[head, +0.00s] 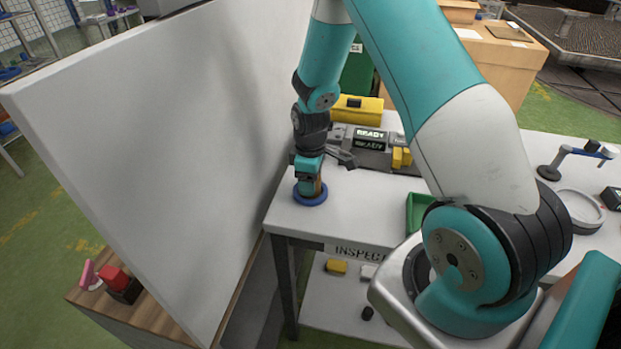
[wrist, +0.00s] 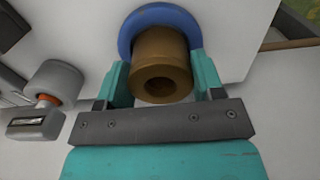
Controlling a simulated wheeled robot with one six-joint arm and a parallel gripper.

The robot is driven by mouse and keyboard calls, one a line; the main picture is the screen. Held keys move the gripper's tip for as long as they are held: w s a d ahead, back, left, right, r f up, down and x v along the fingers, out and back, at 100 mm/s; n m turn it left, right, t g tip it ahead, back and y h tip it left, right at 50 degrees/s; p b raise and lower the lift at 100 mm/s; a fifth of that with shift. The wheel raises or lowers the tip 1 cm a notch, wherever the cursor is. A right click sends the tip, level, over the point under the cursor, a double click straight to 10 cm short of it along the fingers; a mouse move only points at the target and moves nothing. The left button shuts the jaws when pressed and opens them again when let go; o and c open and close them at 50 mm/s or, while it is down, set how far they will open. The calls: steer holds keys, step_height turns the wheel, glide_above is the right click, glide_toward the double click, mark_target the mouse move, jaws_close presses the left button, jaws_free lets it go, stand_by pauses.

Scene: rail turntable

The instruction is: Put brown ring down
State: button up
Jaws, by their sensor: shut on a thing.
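The brown ring (wrist: 160,48) is a thick, short cylinder with a dark hole facing the wrist camera. My gripper (wrist: 160,78) is shut on it, with one teal finger on each side. A blue round base (wrist: 128,32) shows around the ring's far end in the wrist view. In the head view the blue base (head: 311,199) lies on the white table near its left corner, and my gripper (head: 309,184) points down right over it. Only a sliver of the brown ring shows there, the rest hidden by my gripper. I cannot tell whether the ring touches the base.
A tall white panel (head: 170,130) stands close to the left of the table (head: 365,215). A grey device with a READY display (head: 370,140) and a yellow case (head: 358,108) sit behind. A green tray (head: 419,214) is to the right. A grey-capped item (wrist: 52,85) lies left in the wrist view.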

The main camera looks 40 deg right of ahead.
steer(key=shift+f, duration=0.3)
steer(key=shift+f, duration=0.15)
steer(key=o, duration=1.2)
step_height(320, 180, up, 12)
steer(key=b, duration=0.2)
steer(key=s+a+r+y, duration=0.1)
steer(key=s+a+r, duration=0.25)
steer(key=a, duration=0.25)
steer(key=s+a+r+y, duration=0.1)
steer(key=s+a+r, duration=0.2)
steer(key=a+r, duration=0.3)
steer(key=s+a+r, duration=0.1)
steer(key=s+a, duration=0.2)
steer(key=s, duration=0.2)
steer(key=s+a+r+y, duration=0.1)
steer(key=s+a, duration=0.3)
steer(key=s, duration=0.1)
steer(key=s+a+r+y, duration=0.1)
steer(key=s+a+r, duration=0.1)
steer(key=s, duration=0.3)
steer(key=shift+s+a+r+m, duration=0.1)
steer(key=shift+s+a+m, duration=0.25)
steer(key=shift+a, duration=0.4)
